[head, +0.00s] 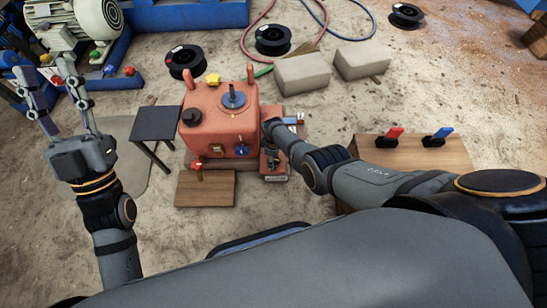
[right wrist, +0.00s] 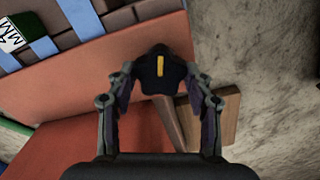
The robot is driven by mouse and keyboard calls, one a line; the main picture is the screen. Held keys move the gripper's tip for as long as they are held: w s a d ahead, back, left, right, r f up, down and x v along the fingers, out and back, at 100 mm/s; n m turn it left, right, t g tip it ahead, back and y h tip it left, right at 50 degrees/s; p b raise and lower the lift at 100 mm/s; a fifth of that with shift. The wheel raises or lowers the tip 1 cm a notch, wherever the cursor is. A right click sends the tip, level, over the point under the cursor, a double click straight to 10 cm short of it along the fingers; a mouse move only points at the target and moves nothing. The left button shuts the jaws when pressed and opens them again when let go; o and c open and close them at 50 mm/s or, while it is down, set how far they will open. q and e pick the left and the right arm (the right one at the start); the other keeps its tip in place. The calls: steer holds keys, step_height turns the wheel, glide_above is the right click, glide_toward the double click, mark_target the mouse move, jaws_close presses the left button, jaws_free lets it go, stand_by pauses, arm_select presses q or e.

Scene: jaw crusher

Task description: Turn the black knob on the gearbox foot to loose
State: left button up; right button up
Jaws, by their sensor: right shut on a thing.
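The red gearbox (head: 222,137) stands in the middle of the head view. My right gripper (head: 270,160) reaches down at its right side, by the gearbox foot; its fingers are small and partly hidden there. In the right wrist view my right gripper (right wrist: 160,82) is shut on the black knob (right wrist: 150,77), with one finger on each side. The knob has a yellow mark, which points nearly straight up and down in that view. My left gripper (head: 53,97) is raised at the left of the head view, open and empty, away from the gearbox.
A small dark table (head: 157,122) stands left of the gearbox, and a wooden board (head: 205,188) lies in front. A wooden block with red and blue handles (head: 430,150) is at right. Grey blocks (head: 302,73) and black spools (head: 272,40) lie behind.

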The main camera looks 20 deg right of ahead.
steer(key=o, duration=1.2)
steer(key=shift+r, duration=0.15)
step_height(320, 180, up, 12)
steer(key=shift+f, duration=0.15)
stand_by(0.3)
